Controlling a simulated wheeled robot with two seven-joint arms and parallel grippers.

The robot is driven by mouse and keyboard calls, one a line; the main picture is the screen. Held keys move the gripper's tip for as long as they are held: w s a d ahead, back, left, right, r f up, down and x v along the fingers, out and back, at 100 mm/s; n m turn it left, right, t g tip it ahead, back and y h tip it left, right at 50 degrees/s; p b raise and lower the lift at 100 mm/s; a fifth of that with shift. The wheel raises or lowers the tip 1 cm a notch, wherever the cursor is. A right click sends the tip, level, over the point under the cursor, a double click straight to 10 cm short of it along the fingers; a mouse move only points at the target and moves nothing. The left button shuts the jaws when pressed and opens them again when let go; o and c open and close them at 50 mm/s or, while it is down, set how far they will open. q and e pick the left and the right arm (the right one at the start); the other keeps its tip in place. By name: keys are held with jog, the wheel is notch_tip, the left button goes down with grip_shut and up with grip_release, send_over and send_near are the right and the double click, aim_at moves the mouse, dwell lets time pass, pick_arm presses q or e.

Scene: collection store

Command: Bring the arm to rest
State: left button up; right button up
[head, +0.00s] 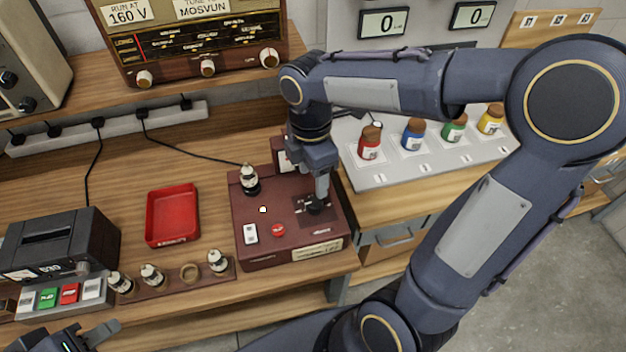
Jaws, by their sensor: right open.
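My right arm (485,225) reaches in from the right and bends over the bench. Its gripper (316,205) points down over the dark plate on top of a maroon box (290,255). The fingertips are at or just above the plate; the arm's own parts partly hide the spot, so contact is unclear. I see nothing held in this open gripper. My left gripper (82,335) is at the bottom left corner, cut off by the picture edge, in front of a grey button panel.
A tube (249,180) stands on the maroon box. A red tray (172,215) and a rack (205,282) with several tubes lie left. A black device (60,245) stands further left. Several coloured bottles (413,135) stand on a grey board, close under my right arm. A radio (195,45) stands behind.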

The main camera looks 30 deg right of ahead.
dwell(0.4)
jog(key=s+r+m+t+y, duration=0.1)
jog(key=s+m+t+y, duration=0.2)
jog(key=s+m, duration=0.9)
jog(key=m+t, duration=0.3)
jog(key=m, duration=0.4)
jog(key=shift+s+a+r+m+y, duration=0.3)
jog(key=shift+r+y, duration=0.05)
jog(key=shift+y, duration=0.05)
